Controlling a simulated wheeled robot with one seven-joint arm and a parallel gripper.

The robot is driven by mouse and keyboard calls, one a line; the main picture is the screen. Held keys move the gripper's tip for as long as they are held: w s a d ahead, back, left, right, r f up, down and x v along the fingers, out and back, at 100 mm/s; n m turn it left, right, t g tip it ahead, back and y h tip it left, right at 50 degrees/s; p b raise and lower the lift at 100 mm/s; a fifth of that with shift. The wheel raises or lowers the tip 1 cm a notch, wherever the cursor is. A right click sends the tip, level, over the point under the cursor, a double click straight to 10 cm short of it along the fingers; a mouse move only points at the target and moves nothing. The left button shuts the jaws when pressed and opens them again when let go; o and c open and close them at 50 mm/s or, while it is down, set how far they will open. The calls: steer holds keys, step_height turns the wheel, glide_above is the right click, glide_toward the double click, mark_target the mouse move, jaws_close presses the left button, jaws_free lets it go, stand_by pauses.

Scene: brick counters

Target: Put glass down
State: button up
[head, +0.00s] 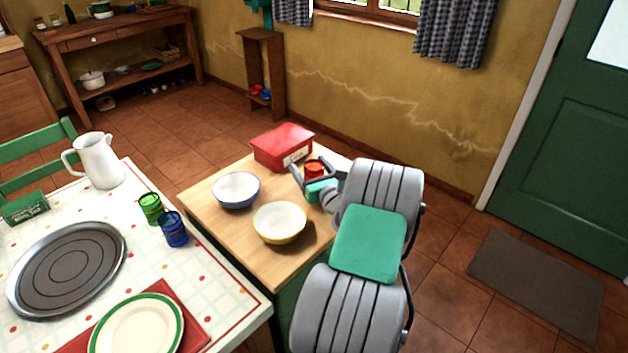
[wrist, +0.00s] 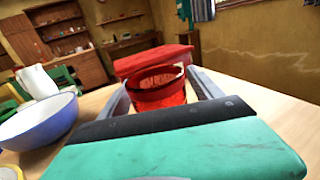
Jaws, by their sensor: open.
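A red glass (head: 314,168) stands upright on the wooden counter (head: 262,265), in front of a red box. My gripper (head: 310,171) is at the glass, with one finger on each side of it. In the wrist view the red glass (wrist: 157,90) sits between the two fingers (wrist: 160,92) of my gripper. The jaws are open around the glass. The base of the glass is partly hidden by my gripper.
A red box (head: 283,147) stands just behind the glass. A blue-rimmed bowl (head: 236,190) and a yellow bowl (head: 280,223) stand to the left. A table (head: 215,280) with a green glass (head: 151,208) and a blue glass (head: 174,229) adjoins the counter.

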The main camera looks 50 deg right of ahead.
jaws_close()
steer(key=shift+r, duration=0.45)
step_height(320, 180, up, 3)
steer(key=shift+f+p, duration=0.1)
steer(key=shift+p, duration=0.4)
steer(key=shift+s+a+r+m+h+p, duration=0.8)
steer(key=shift+s+a+r, duration=2.1)
steer(key=shift+s+r, duration=2.35)
steer(key=w+a+f+n+t+y+p, duration=0.1)
steer(key=w+a+f+n+y+p, duration=0.2)
steer(key=a, duration=0.5)
steer(key=w+a+f+n+y+p, duration=0.1)
steer(key=w+a+y, duration=0.2)
steer(key=w+a, duration=0.35)
steer(key=w+a+r+n+y+p, duration=0.1)
steer(key=a+n+y, duration=0.1)
steer(key=a, duration=0.8)
steer(key=w+a+r+n+y+p, duration=0.1)
steer(key=a+y, duration=0.4)
steer(key=a, duration=0.6)
steer(key=shift+w+n+g, duration=0.3)
steer(key=shift+w+n, duration=0.15)
steer(key=shift+n, duration=0.65)
